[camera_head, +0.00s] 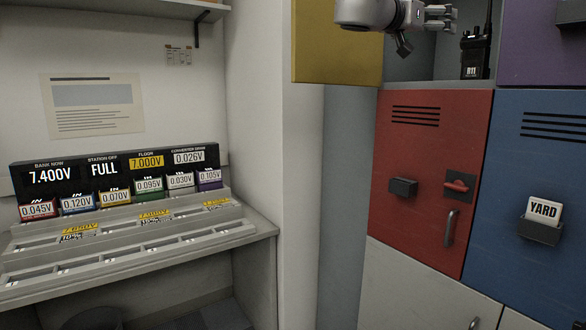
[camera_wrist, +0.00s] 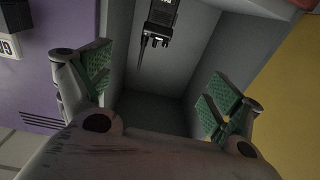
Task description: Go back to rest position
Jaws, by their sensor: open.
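My gripper (camera_head: 441,17) is at the top of the head view, in front of an open grey locker compartment (camera_head: 410,66). In the wrist view my gripper (camera_wrist: 158,82) has its green-padded fingers spread wide, with nothing between them. A black handheld radio (camera_head: 474,54) labelled R11 stands upright in the compartment, to the right of my gripper and apart from it. It also shows in the wrist view (camera_wrist: 160,22), beyond the fingers, partly cut off by the top edge.
The open yellow door (camera_head: 338,45) is left of the compartment, close to my arm. A purple door (camera_head: 545,45), a red door (camera_head: 425,165) and a blue door (camera_head: 520,165) with a YARD card (camera_head: 543,209) are shut. A charging bank (camera_head: 130,250) stands at left.

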